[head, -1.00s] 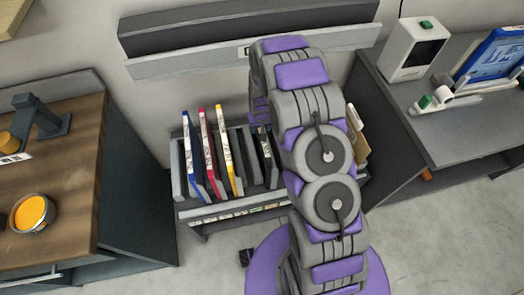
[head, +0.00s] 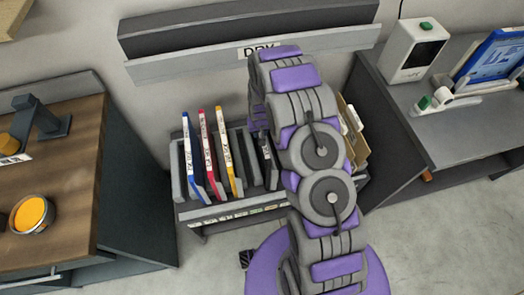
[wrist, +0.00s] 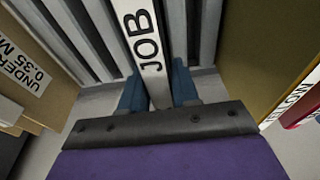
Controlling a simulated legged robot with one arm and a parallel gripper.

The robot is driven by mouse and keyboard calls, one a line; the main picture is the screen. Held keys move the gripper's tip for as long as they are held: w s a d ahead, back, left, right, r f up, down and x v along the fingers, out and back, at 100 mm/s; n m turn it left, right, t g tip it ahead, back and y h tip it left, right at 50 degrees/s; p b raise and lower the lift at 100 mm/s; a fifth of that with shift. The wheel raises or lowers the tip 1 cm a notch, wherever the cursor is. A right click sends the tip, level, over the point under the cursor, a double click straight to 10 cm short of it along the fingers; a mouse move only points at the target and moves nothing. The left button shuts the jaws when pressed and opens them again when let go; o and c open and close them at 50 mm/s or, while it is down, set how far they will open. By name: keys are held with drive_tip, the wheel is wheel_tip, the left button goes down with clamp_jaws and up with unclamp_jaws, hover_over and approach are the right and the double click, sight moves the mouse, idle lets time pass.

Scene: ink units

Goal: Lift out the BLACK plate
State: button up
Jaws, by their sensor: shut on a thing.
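In the wrist view, my gripper (wrist: 160,95) has its blue fingers on both sides of a thin plate with a white edge strip marked "JOB" (wrist: 143,40), and is shut on it. The plate's faces barely show there, so its colour is unclear. In the head view, a dark plate with a white label (head: 268,160) stands in the rack (head: 235,212), right of the yellow plate (head: 228,150). My arm hides the gripper in that view. I cannot tell for sure that this dark plate is the one held.
Red (head: 207,155) and blue (head: 191,155) plates stand left of the yellow one. Cardboard folders (head: 354,135) stand at the rack's right end. A wooden-topped bench (head: 75,160) is on the left, a grey desk (head: 455,130) on the right. A ledge (head: 190,62) runs above the rack.

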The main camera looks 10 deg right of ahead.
clamp_jaws()
